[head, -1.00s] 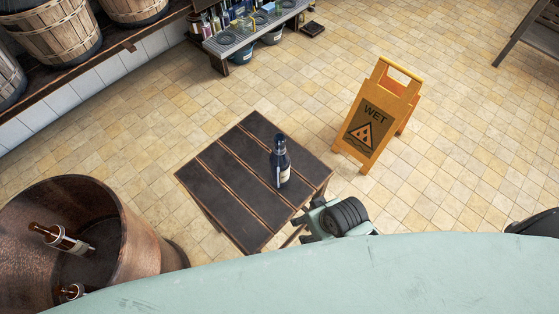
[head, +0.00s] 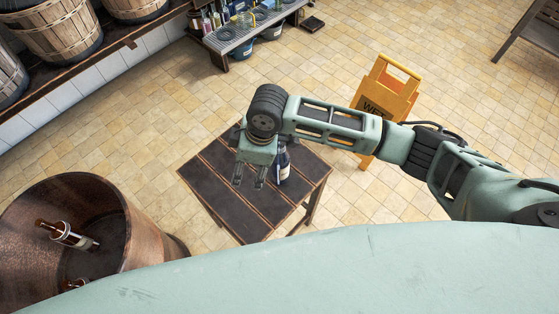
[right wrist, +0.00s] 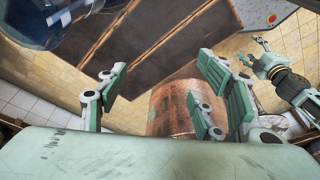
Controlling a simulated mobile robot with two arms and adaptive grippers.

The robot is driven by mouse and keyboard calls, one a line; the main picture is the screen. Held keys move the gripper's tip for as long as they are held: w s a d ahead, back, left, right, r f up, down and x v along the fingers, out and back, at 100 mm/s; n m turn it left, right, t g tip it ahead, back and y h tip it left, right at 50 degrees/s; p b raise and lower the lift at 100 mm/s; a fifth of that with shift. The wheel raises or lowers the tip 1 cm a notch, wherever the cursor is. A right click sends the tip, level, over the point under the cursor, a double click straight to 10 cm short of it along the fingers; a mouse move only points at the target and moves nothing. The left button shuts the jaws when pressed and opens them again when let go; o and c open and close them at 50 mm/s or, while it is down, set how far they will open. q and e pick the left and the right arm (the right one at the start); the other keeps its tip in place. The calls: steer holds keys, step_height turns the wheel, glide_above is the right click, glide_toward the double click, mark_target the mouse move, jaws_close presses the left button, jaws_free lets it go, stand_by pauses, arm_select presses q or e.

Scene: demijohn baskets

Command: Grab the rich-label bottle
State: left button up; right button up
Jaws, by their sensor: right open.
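A dark bottle (head: 283,165) with a pale label and blue neck stands upright on the small dark wooden table (head: 215,185). My right gripper (head: 249,183) is open and empty, pointing down over the table just left of the bottle, and partly covers it in the head view. In the right wrist view the bottle's dark glass (right wrist: 45,22) is close at the top left, outside the spread fingers (right wrist: 163,88). My left gripper (right wrist: 255,52) shows small at the right of that view; its jaws are unclear.
A copper vat (head: 125,235) holding labelled bottles (head: 68,235) stands left of the table. A yellow wet-floor sign (head: 397,75) stands behind my right arm. A low bench (head: 235,42) with bottles is at the back. Tiled floor between is clear.

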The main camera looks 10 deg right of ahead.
mark_target(280, 153)
steer(key=w+d+r+h, duration=0.1)
steer(key=d, duration=0.2)
steer(key=w+d+r+h, duration=0.1)
steer(key=w+d, duration=0.1)
steer(key=w+d+r, duration=0.1)
steer(key=d, duration=0.2)
steer(key=shift+w+d+r+n+h, duration=0.2)
steer(key=shift+d+r+n+h, duration=0.1)
steer(key=shift+r+n+h, duration=0.1)
steer(key=shift+d+f+p, duration=0.1)
steer(key=shift+f+p, duration=0.2)
steer(key=f, duration=0.2)
steer(key=f+p, duration=0.1)
steer(key=f, duration=0.3)
steer(key=shift+d+f+p, duration=0.2)
steer(key=shift+d+p, duration=0.1)
steer(key=shift+p, duration=0.1)
steer(key=shift+f, duration=0.35)
jaws_close()
